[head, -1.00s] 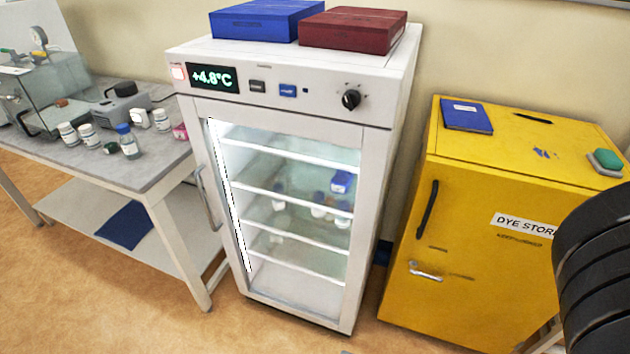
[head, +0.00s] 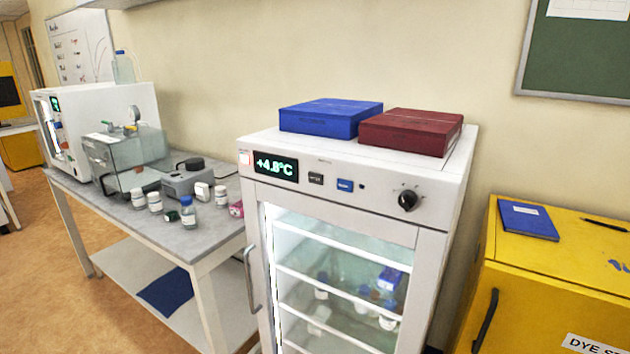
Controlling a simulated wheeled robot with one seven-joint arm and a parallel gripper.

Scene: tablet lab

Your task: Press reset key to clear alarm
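A white glass-door fridge (head: 365,205) stands in the middle of the head view with its door closed. Its top panel has a green-lit display (head: 276,167) reading about +4.8°C. A small pale square lamp (head: 244,157) sits left of the display. Right of the display are a dark grey key (head: 316,178) and a blue key (head: 345,185); their lettering is too small to read. A tiny dark square (head: 362,187) and a black rotary knob (head: 408,200) follow further right. My gripper is not in view, and nothing covers the panel.
Blue (head: 330,117) and dark red (head: 411,131) boxes lie on the fridge. A grey bench (head: 120,205) with bottles and a glass tank (head: 122,158) stands left. A yellow cabinet (head: 545,290) stands right. The space before the panel looks clear.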

